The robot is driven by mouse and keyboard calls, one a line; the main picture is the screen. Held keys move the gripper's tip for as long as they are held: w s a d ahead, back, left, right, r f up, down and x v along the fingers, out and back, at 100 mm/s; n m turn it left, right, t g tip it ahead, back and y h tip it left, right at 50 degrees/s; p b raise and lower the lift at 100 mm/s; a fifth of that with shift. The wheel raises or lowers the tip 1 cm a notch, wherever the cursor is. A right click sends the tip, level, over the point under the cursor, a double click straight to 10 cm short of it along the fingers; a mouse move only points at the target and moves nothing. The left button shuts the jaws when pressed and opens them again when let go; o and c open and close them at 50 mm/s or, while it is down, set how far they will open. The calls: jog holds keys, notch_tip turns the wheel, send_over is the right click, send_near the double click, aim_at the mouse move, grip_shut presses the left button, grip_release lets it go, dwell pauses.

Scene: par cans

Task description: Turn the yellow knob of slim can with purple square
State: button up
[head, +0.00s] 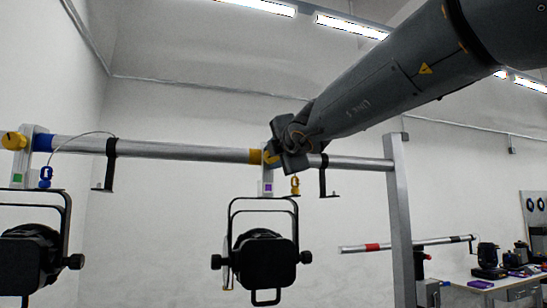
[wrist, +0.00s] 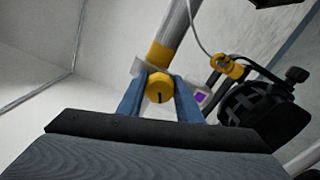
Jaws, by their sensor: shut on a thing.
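The slim black can (head: 262,258) hangs under the silver bar from its clamp, which carries a white tag with a purple square (head: 267,188). In the wrist view the purple square (wrist: 201,98) shows just right of my fingers. The yellow knob (wrist: 159,89) with a short dark mark sits between the two blue fingers of my gripper (wrist: 158,95), which is shut on it. In the head view my gripper (head: 277,152) reaches the clamp from the upper right and hides most of the knob. The can also shows in the wrist view (wrist: 262,115).
Another black can (head: 32,258) with a green square (head: 17,178) and its own yellow knob (head: 14,140) hangs at the left. A yellow safety clip and cable (head: 295,185) hang beside the clamp. A grey post (head: 400,215) stands right; a workbench is beyond.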

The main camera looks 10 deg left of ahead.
jog(key=m, duration=0.4)
jog(key=shift+f+m+b, duration=0.2)
jog(key=shift+m+b, duration=0.1)
jog(key=shift+m, duration=0.1)
jog(key=m+b, duration=0.1)
jog(key=m, duration=0.2)
jog(key=shift+m, duration=0.3)
jog(key=m+b, duration=0.2)
jog(key=m, duration=0.2)
jog(key=shift+f, duration=0.15)
jog(key=shift+m+b, duration=0.75)
jog(key=shift+m, duration=0.95)
jog(key=o, duration=1)
jog(key=shift+o, duration=0.2)
jog(key=shift+s, duration=0.1)
